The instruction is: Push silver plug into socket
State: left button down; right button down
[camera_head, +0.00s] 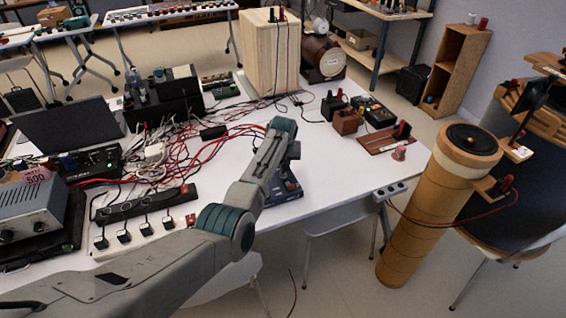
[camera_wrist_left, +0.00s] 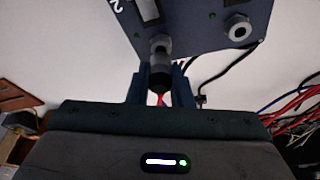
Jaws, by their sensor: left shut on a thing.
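The silver plug (camera_wrist_left: 160,70) has a dark rear part and a red cable, and shows in the left wrist view. My left gripper (camera_wrist_left: 159,90) is shut on it, one finger on each side. The plug's front end is at a silver socket (camera_wrist_left: 160,45) on a blue panel (camera_wrist_left: 195,32); the two look in line and touching, but I cannot tell how deep the plug sits. A second silver socket (camera_wrist_left: 237,27) is to the right. In the head view the blue box (camera_head: 286,192) is partly hidden behind my left arm. My right gripper is not in view.
Tangled red and black cables (camera_head: 190,150) lie left of my arm on the white table (camera_head: 340,175). A power strip (camera_head: 135,215) and a grey instrument (camera_head: 30,215) are at the left. A cardboard tube with a speaker (camera_head: 425,215) stands right of the table.

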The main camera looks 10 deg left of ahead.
pick_arm(q)
jog(key=shift+f+b, duration=0.6)
jog(key=shift+f, duration=0.35)
jog(key=c, duration=1.2)
grip_release()
jog(key=shift+r, duration=0.1)
jog(key=shift+r, duration=0.15)
jog(key=shift+r+p, duration=3.65)
jog(key=shift+p, duration=0.1)
